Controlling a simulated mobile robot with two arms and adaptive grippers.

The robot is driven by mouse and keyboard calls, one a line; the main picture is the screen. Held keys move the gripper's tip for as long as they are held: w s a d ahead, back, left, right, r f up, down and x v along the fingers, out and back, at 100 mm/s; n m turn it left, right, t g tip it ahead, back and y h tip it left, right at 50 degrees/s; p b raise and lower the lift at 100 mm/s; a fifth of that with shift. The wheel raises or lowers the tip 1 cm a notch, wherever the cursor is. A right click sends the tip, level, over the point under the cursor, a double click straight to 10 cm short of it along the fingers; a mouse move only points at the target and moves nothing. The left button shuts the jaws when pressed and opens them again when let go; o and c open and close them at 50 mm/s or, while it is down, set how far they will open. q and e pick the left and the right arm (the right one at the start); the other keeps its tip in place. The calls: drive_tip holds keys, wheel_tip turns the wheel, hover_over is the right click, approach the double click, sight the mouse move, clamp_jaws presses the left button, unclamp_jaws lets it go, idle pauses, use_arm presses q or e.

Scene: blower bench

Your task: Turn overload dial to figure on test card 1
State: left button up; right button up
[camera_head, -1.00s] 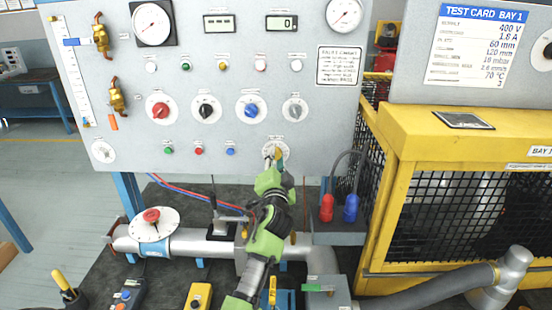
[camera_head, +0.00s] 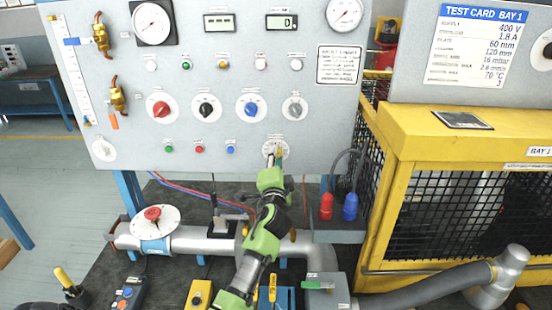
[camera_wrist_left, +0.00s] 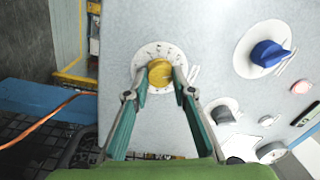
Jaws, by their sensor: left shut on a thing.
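The overload dial (camera_head: 268,147) is a pale round scale plate low on the right of the grey panel. In the left wrist view its brass-coloured knob (camera_wrist_left: 160,73) sits in the middle of the white scale plate (camera_wrist_left: 142,57). My left gripper (camera_head: 273,157) reaches up to it, and in the left wrist view its two green fingers (camera_wrist_left: 161,78) are shut on the knob's sides. The scale figures and any pointer are too small to read. Test card 1 (camera_head: 474,46) is at the upper right, with a line that looks like 1.8 A. My right gripper is not in view.
Red, black, blue and grey knobs (camera_head: 251,109) sit above the dial, with small buttons (camera_head: 231,149) to its left. Red and blue plugs (camera_head: 350,207) stand right of my arm. A pipe with a red-handled valve (camera_head: 152,215) runs below. A yellow mesh guard (camera_head: 440,205) bounds the right.

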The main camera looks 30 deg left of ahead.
use_arm(q)
drive_tip(key=shift+a+r, duration=0.15)
drive_tip(key=shift+r, duration=0.1)
drive_tip(key=o, duration=1.1)
drive_tip(key=shift+w+f, duration=0.15)
drive_tip(key=shift+f, duration=0.1)
drive_tip(key=v, duration=1.2)
